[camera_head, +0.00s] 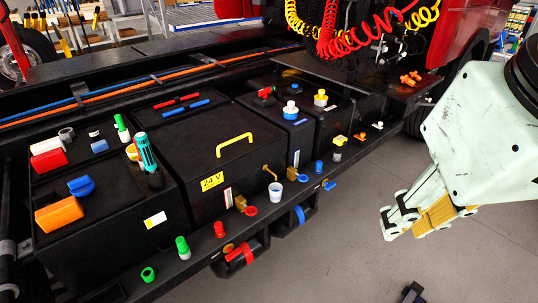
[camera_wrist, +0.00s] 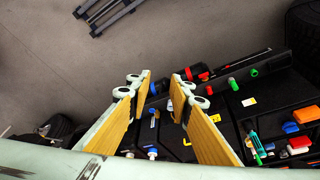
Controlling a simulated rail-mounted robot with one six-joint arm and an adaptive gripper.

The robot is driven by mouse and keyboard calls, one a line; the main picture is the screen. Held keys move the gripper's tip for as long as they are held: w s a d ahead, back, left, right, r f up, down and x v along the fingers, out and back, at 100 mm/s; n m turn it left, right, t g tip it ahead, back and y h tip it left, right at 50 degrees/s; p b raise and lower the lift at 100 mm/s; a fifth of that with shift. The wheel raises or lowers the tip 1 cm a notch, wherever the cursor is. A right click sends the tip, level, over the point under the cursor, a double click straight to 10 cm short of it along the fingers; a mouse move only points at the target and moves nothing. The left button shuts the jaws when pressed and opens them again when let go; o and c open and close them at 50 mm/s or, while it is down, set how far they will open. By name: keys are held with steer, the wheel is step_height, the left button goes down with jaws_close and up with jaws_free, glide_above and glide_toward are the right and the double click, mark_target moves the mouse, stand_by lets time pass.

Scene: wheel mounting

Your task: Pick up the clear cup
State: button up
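A small pale, open-topped cup (camera_head: 276,191), which looks like the clear cup, stands upright at the front edge of the black vehicle side, right of the yellow 24 V label. I cannot pick it out for sure in the wrist view. My gripper (camera_head: 405,224) hangs over the grey floor, well to the right of the cup and apart from it. In the wrist view my gripper (camera_wrist: 162,88) has its two yellow-padded fingers spread with a gap between them. It is open and empty.
Black boxes carry several coloured caps and plugs, a teal tool (camera_head: 147,152) and a yellow handle (camera_head: 234,143). A small blue cap (camera_head: 318,167) and a red cap (camera_head: 251,210) stand near the cup. Coiled red and yellow hoses (camera_head: 345,42) hang behind. The floor at right is mostly clear.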

steer(key=o, duration=0.8)
steer(key=shift+o, duration=0.2)
steer(key=w+a+f+m+g+y+p, duration=0.1)
steer(key=w+a+f+m, duration=0.15)
steer(key=w, duration=0.95)
steer(key=w+a+f+m+y+p, duration=0.15)
steer(key=w+m, duration=0.25)
steer(key=w, duration=0.7)
steer(key=w+a+f+m+g, duration=0.1)
steer(key=w+a+f+m, duration=0.15)
steer(key=w, duration=0.95)
steer(key=w+f+m+p, duration=0.1)
steer(key=w+f+m, duration=0.2)
steer(key=w+f, duration=0.4)
steer(key=w+a+f+m+g+y+p, duration=0.1)
steer(key=w+f+m, duration=0.3)
steer(key=w+f, duration=0.4)
steer(key=w+f+m+y, duration=0.1)
steer(key=w+f+m, duration=0.2)
steer(key=w+f, duration=0.5)
step_height(320, 180, down, 10)
steer(key=shift+w+a+f+p, duration=0.1)
steer(key=shift+w+a+p, duration=0.1)
steer(key=shift+a+p, duration=0.15)
